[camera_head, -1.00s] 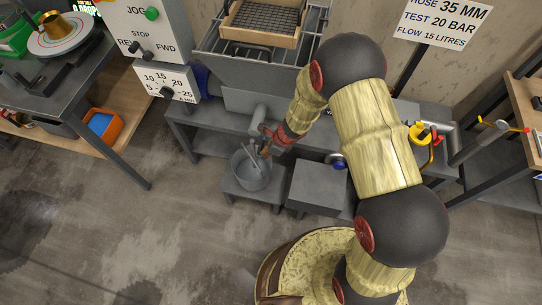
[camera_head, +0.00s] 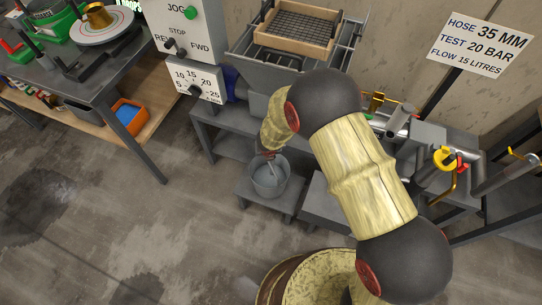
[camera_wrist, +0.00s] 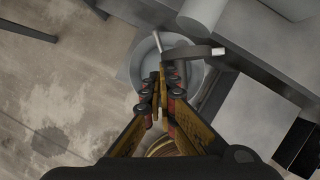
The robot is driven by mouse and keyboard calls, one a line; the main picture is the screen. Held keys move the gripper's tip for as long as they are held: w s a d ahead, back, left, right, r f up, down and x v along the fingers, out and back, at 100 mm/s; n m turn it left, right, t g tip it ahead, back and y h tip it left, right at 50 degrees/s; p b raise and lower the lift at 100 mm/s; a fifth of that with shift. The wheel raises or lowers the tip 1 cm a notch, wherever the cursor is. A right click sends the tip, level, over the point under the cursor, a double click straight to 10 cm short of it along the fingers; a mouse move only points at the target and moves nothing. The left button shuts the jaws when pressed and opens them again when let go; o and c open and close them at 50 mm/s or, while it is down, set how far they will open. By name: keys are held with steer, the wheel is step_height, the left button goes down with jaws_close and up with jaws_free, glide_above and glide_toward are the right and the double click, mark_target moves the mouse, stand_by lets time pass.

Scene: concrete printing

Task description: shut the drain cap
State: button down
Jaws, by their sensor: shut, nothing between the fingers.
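A grey bucket (camera_head: 270,178) stands on a low grey stand below the hopper of the machine. In the wrist view the bucket (camera_wrist: 138,72) lies just beyond my fingers. A dark grey bar with a pale end (camera_wrist: 196,53), perhaps the drain cap or its lever, crosses above the bucket's right side beside a thick grey pipe (camera_wrist: 203,12). A thin pale rod (camera_wrist: 158,42) also shows there. My gripper (camera_wrist: 160,80) is shut and empty, its tips over the bucket and close to the bar; contact cannot be told. My arm hides the drain outlet in the head view.
The machine's hopper with a wooden-framed grid (camera_head: 297,27) stands behind. A control panel (camera_head: 195,83) is at its left. A workbench (camera_head: 98,85) with an orange bin (camera_head: 130,115) stands further left. Valves (camera_head: 447,160) are at the right. The floor at lower left is clear.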

steer(key=shift+w+a+m+h+p, duration=0.4)
steer(key=shift+w+m+p, duration=0.45)
steer(key=shift+m, duration=0.15)
steer(key=shift+w+a+m+h+p, duration=0.3)
steer(key=shift+w+m+h+p, duration=0.1)
steer(key=shift+w+m+p, duration=0.5)
steer(key=shift+w+a+m+h+p, duration=0.4)
steer(key=shift+w+m+p, duration=0.35)
steer(key=shift+m, duration=0.35)
steer(key=shift+s, duration=0.1)
steer(key=shift+s, duration=0.15)
